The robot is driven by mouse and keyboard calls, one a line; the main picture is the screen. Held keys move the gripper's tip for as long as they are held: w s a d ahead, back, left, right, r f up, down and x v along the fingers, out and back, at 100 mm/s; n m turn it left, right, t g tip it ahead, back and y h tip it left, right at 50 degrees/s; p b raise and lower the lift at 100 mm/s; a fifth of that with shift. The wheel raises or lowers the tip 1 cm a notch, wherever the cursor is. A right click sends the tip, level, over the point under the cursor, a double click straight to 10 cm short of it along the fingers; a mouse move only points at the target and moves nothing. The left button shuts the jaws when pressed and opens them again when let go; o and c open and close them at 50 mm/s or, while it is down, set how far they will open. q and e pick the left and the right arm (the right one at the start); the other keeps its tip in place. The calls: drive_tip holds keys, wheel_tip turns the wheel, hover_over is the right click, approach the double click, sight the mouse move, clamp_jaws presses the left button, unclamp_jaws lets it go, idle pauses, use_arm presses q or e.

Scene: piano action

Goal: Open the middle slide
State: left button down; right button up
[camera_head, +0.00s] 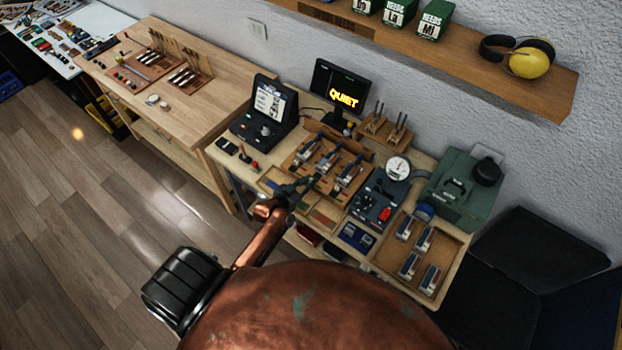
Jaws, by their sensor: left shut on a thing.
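Three slides with dark blue and silver parts stand side by side on a wooden board (291,163) on the workbench. The middle slide (329,161) lies between the left slide (306,151) and the right slide (349,174). My left gripper (311,181) reaches in from the front over a copper-coloured arm. Its fingers are shut at the near end of the middle slide and partly hide that end. The gripper is small and dark here, so the exact contact is hard to see. My right gripper is out of view.
A monitor reading "QUIET" (340,92) stands behind the board. A dark control box (377,203) and a round gauge (398,167) are to its right. A tray (446,253) with several similar parts and a green case (459,190) stand further right.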

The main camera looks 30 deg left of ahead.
use_arm(q)
drive_tip(key=c, duration=1.9)
unclamp_jaws()
drive_tip(key=shift+s, duration=0.2)
drive_tip(key=v, duration=1.2)
